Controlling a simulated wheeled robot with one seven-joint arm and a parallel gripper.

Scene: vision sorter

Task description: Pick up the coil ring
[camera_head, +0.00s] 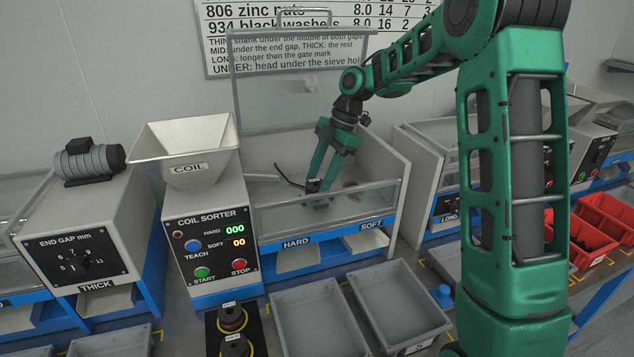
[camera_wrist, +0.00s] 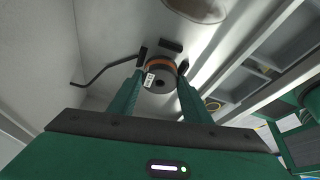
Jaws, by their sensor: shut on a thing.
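The coil ring (camera_wrist: 158,79), a dark round piece with a copper-orange band, a white label and a centre hole, sits between my fingertips in the wrist view. My gripper (camera_head: 318,188) is shut on it, pointing down inside the clear-walled compartment of the coil sorter (camera_head: 210,240). It also shows in the wrist view (camera_wrist: 162,68), with a finger on each side of the ring. In the head view the ring is mostly hidden by the fingers, and I cannot tell whether it touches the compartment floor.
The clear front panel (camera_head: 325,203) and side wall (camera_head: 385,150) enclose the gripper. Grey bins (camera_head: 318,315) stand in front. Two dark round pieces (camera_head: 232,318) rest on a black stand near the sorter.

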